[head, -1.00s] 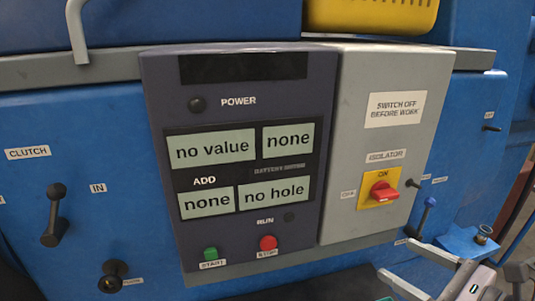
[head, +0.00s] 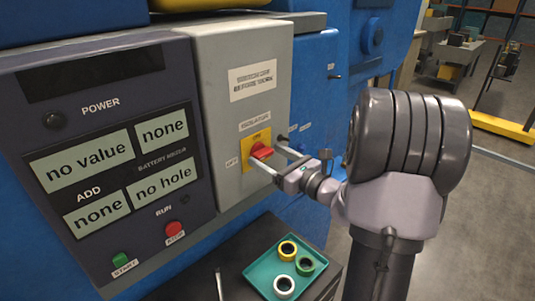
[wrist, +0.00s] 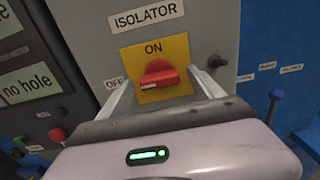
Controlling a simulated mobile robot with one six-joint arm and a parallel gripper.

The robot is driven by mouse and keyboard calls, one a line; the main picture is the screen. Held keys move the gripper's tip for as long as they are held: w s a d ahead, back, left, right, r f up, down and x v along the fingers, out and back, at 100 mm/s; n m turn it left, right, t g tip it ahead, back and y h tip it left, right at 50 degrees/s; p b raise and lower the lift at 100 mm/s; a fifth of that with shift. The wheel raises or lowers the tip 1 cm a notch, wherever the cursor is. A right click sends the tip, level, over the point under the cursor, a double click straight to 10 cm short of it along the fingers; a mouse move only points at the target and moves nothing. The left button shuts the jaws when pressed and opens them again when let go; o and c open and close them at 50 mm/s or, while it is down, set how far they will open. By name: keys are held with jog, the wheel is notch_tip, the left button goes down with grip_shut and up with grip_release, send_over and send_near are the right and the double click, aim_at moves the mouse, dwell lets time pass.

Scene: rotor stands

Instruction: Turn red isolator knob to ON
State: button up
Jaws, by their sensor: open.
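The red isolator knob (head: 262,152) sits on a yellow plate (head: 249,158) on the grey panel, under the ISOLATOR label. In the wrist view, the knob (wrist: 160,74) has its bar lying roughly sideways, with a pale mark at its lower left. ON is printed above it and an OFF label (wrist: 116,83) is to its left. My gripper (wrist: 160,82) is open, with one finger on each side of the knob. Whether either finger touches it I cannot tell. The head view also shows my gripper (head: 265,155) at the knob, coming from the right.
A dark panel (head: 100,150) with displays and START and STOP buttons is on the left. A small black peg (wrist: 217,61) stands close to the right finger. A teal tray (head: 262,292) with several coloured rings lies below. Open floor is at right.

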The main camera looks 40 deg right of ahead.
jog(key=shift+w+a, duration=0.1)
jog(key=shift+w, duration=0.3)
jog(key=c, duration=1.4)
